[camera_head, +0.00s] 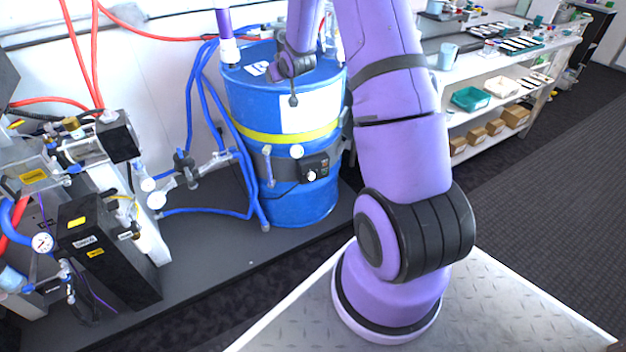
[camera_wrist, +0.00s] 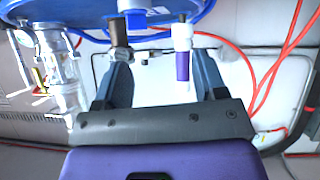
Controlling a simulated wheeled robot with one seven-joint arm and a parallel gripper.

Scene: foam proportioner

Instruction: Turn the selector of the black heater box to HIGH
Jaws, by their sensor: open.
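The black heater box (camera_head: 315,167) sits on the dark band around the front of a blue drum (camera_head: 293,205), below a yellow band. Its pale round selector knob (camera_head: 312,175) is on the front, low and left of a small display. The knob's pointer and labels are too small to read. My gripper (camera_head: 293,92) is in front of the drum's upper part, above the heater box and apart from it. In the wrist view my gripper (camera_wrist: 160,58) is open with nothing between its fingers. The heater box is not seen in the wrist view.
Blue hoses (camera_head: 205,100) run down the drum's left side. A white-and-purple tube (camera_head: 228,40) stands on the drum lid. Pump equipment (camera_head: 105,235) is at left. A white shelf bench (camera_head: 500,85) stands behind my arm at right. The space before the heater box looks clear.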

